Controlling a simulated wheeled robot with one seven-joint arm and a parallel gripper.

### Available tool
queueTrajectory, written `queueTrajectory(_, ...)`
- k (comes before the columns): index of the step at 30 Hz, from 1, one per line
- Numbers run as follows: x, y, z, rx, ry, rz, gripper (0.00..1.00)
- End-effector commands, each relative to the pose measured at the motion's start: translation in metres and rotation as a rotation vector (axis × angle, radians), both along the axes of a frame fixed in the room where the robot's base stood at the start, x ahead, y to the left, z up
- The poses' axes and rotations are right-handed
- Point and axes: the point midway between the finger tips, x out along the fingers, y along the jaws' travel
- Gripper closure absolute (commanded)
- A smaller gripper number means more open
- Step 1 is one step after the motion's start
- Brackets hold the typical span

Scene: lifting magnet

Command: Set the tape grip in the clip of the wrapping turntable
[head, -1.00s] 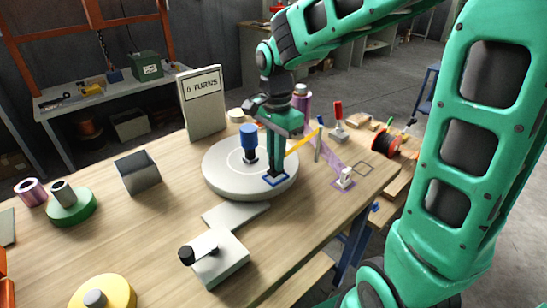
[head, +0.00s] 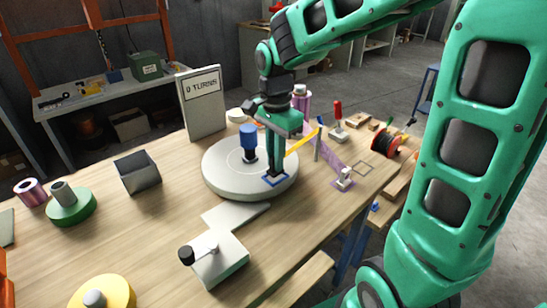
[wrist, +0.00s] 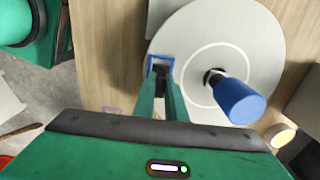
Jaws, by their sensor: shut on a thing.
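The wrapping turntable (head: 225,180) is a pale round disc on the bench with a blue knobbed post (head: 249,137) near its middle. A blue square outline (head: 268,182) marks a spot near its front rim, and it also shows in the wrist view (wrist: 151,62). My gripper (head: 276,174) points down over this spot, its fingertips low at the disc. In the wrist view its fingers (wrist: 160,82) are close together around a small dark piece (wrist: 160,70), apparently the tape grip, inside the outline. The fingers mostly hide the piece and any clip there.
A yellow strip (head: 300,143) runs beside my fingers towards a thin post (head: 317,147), with purple film (head: 333,159) beyond it, reaching a small white piece (head: 345,178). A sign reading 0 TURNS (head: 202,102) stands behind the turntable. A crank box (head: 219,262) stands in front.

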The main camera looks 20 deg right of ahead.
Motion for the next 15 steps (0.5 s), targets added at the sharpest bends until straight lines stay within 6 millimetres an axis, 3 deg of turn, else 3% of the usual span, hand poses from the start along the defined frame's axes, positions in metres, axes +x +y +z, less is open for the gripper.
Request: queueTrajectory(15, 0.0001, 0.0001, -0.01, 0.0, 0.001, 0.0, 1.0)
